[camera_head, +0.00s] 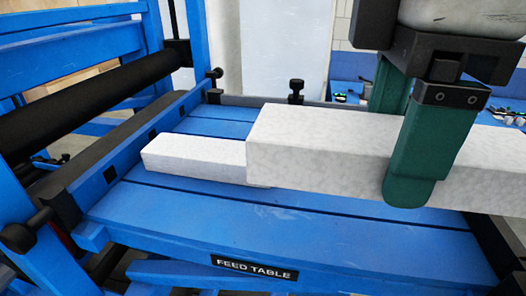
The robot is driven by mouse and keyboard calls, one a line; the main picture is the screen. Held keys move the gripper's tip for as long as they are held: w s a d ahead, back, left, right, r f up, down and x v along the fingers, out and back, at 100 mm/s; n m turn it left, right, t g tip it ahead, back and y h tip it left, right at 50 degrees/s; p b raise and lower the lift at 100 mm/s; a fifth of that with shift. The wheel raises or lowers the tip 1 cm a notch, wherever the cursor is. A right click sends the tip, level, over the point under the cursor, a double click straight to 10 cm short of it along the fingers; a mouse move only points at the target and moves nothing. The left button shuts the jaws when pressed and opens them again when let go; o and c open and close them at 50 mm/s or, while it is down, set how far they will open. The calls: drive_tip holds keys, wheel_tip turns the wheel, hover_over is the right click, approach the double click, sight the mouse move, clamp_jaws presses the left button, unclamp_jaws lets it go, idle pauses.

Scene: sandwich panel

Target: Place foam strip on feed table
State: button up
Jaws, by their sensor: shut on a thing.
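A long white foam strip (325,145) is held across the right half of the head view. My gripper (405,145) has its green fingers on either side of the strip, one on the near face and one behind it, and is shut on it. The strip's right end runs out of the picture. The blue feed table (240,222), with a "FEED TABLE" label on its front edge, lies under the strip. I cannot tell whether the strip touches the table. A second white foam piece (195,158) lies on the table at the strip's left end, partly hidden behind it.
A black roller (90,95) in a blue frame (75,35) stands at the left. A black knob (296,90) rises at the table's back edge. Small items lie on a blue surface at the far right. The table's front left part is bare.

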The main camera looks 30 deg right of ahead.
drive_tip(key=shift+w, duration=0.2)
drive_tip(key=w+d+f, duration=0.2)
drive_tip(key=d+f, duration=0.1)
drive_tip(key=w+d+f, duration=0.3)
drive_tip(key=d, duration=0.1)
drive_tip(key=w+d+f+b, duration=0.1)
drive_tip(key=w+d+f, duration=0.1)
drive_tip(key=d+f, duration=0.1)
drive_tip(key=shift+w+d+f, duration=0.1)
drive_tip(key=shift+w+d, duration=0.1)
drive_tip(key=shift+d, duration=0.15)
drive_tip(key=shift+d+f, duration=0.1)
drive_tip(key=shift+f, duration=0.15)
drive_tip(key=f+b, duration=0.1)
drive_tip(key=b, duration=0.1)
drive_tip(key=f+b, duration=0.1)
drive_tip(key=f, duration=0.1)
drive_tip(key=shift+w+d+f+b, duration=0.2)
drive_tip(key=shift+f+b, duration=0.05)
drive_tip(key=shift+b, duration=0.15)
drive_tip(key=shift+r, duration=0.1)
